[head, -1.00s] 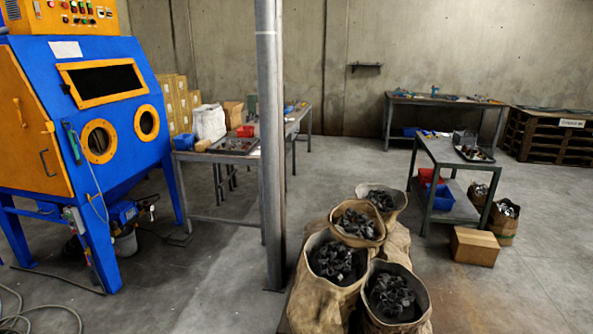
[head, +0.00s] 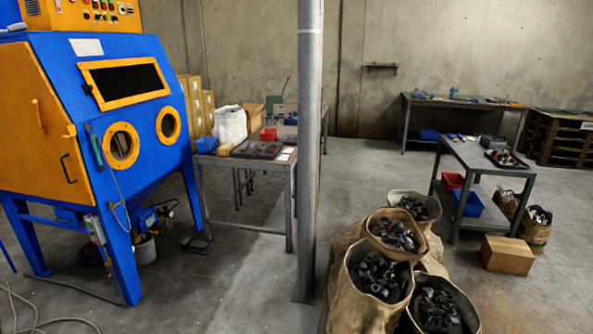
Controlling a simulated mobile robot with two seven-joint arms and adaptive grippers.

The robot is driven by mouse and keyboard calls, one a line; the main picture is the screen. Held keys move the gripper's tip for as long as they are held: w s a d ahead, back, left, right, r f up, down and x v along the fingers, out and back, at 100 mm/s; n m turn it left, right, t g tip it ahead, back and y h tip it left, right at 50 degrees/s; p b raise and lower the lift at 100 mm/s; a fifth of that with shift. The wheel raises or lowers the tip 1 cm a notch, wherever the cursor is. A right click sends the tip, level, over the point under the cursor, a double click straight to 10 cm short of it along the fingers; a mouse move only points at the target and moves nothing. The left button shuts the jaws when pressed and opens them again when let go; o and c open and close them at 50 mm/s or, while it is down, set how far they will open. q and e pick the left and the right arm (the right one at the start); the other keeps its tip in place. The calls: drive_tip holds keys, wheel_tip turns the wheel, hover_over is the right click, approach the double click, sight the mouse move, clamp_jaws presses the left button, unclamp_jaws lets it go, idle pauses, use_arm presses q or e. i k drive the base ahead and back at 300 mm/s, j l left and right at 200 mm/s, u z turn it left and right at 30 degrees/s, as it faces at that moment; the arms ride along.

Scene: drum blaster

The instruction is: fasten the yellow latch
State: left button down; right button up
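A blue blasting cabinet (head: 150,60) with orange trim stands at the left of the head view. Its orange side door (head: 38,125) appears closed. A yellow-orange lever (head: 38,114) is on the door's upper part, and a dark handle (head: 67,168) is near its right edge. A small yellow-orange piece (head: 69,131) sits at the door's right edge; I cannot tell for sure which part is the latch or whether it is fastened. Neither of my grippers is in view.
A grey post (head: 309,150) stands mid-view. Sacks of dark metal parts (head: 377,278) fill the lower right, with a cardboard box (head: 507,254) beyond. A table (head: 290,170) stands right of the cabinet. A hose (head: 40,325) lies at lower left. Floor (head: 220,290) between is clear.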

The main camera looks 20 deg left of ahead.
sight(36, 102)
drive_tip(key=i+j, duration=0.15)
drive_tip(key=j, duration=0.25)
drive_tip(key=i+j, duration=0.1)
drive_tip(key=j, duration=0.35)
drive_tip(key=i+j, duration=0.15)
drive_tip(key=j, duration=0.25)
drive_tip(key=i+j+u, duration=0.1)
drive_tip(key=j, duration=0.3)
drive_tip(key=i+j, duration=0.2)
drive_tip(key=j, duration=0.2)
drive_tip(key=i+j, duration=0.15)
drive_tip(key=j, duration=0.3)
drive_tip(key=i+j, duration=0.15)
drive_tip(key=j, duration=0.25)
drive_tip(key=u, duration=0.05)
